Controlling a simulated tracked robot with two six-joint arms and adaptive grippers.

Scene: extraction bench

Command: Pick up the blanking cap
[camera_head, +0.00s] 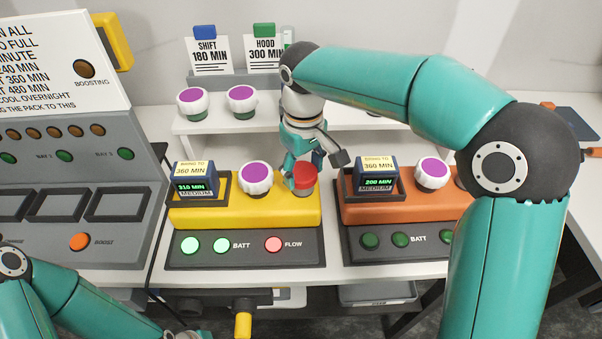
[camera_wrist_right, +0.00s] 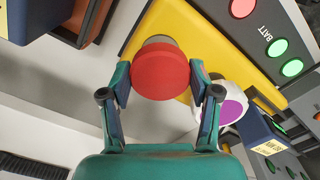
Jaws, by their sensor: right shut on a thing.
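The red round blanking cap (camera_head: 305,173) is at the right end of the yellow unit (camera_head: 285,212), over a grey fitting. In the right wrist view the cap (camera_wrist_right: 160,75) lies between the two fingers of my right gripper (camera_wrist_right: 161,82), which is shut on its sides. In the head view my right gripper (camera_head: 300,178) comes down from above and behind the cap. I cannot tell whether the cap is still seated on the grey fitting. My left arm shows at the lower left, but its gripper is out of view.
A white and purple knob (camera_head: 256,178) stands close left of the cap, with a display block (camera_head: 196,180) beyond it. The orange unit (camera_head: 380,212) stands to the right. More knobs (camera_head: 192,102) sit on the white shelf (camera_head: 225,124) behind.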

